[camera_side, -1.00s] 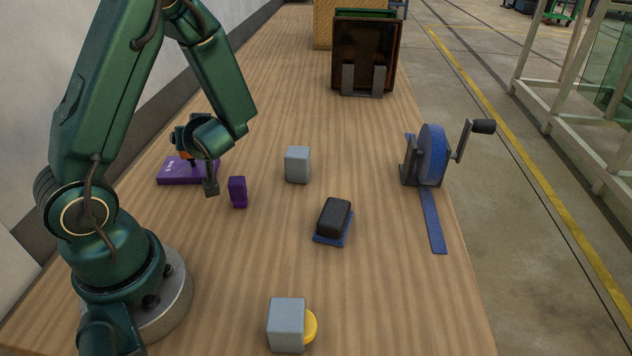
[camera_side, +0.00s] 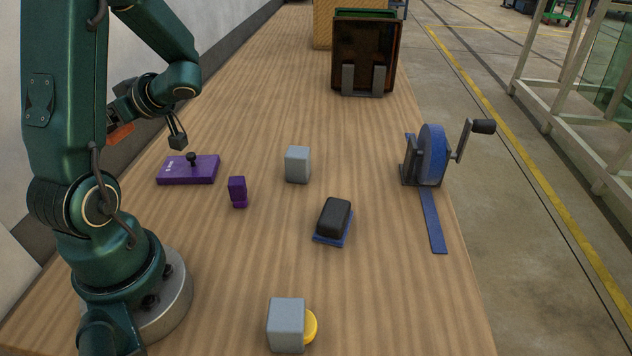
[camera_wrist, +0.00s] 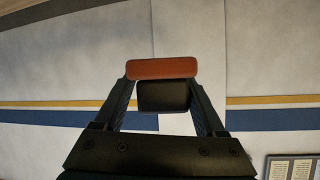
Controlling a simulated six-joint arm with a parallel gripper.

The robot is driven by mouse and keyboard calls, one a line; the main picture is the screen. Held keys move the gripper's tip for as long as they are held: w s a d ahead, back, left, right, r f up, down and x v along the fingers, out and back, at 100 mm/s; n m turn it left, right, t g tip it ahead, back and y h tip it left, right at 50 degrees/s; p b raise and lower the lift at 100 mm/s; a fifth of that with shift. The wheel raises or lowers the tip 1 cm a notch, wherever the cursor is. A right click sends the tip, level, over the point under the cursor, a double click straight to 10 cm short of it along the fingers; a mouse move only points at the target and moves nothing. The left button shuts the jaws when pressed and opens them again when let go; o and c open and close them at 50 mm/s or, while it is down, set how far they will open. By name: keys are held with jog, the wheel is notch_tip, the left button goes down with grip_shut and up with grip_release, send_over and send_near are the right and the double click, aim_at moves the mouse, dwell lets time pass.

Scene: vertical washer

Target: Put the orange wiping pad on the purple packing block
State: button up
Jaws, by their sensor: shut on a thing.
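My gripper (camera_wrist: 163,90) is shut on the orange wiping pad (camera_wrist: 162,68), which shows in the wrist view as an orange slab with a dark block against it, between the two fingers. In the side view the orange pad (camera_side: 120,134) is at the far left, held above the table beside the wall and partly hidden by my arm. A small upright purple block (camera_side: 237,191) stands on the table. A flat purple box (camera_side: 190,171) with a black knob and white marks lies behind it. Both purple things are apart from the pad. I cannot tell which is the packing block.
A grey block (camera_side: 297,165), a black-and-blue pad (camera_side: 333,222), and a front grey block (camera_side: 287,325) beside a yellow round thing (camera_side: 311,326) stand on the table. A blue cranked reel (camera_side: 432,155) is at the right edge. A dark bin (camera_side: 364,50) is at the back.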

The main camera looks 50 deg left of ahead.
jog(key=s+n+g+h, duration=0.1)
jog(key=s+n, duration=0.1)
jog(key=s, duration=0.1)
send_over(170, 163)
notch_tip(170, 163, down, 7)
jog(key=shift+f, duration=2.05)
jog(key=shift+f, duration=0.15)
jog(key=o, duration=1.5)
jog(key=shift+c, duration=0.2)
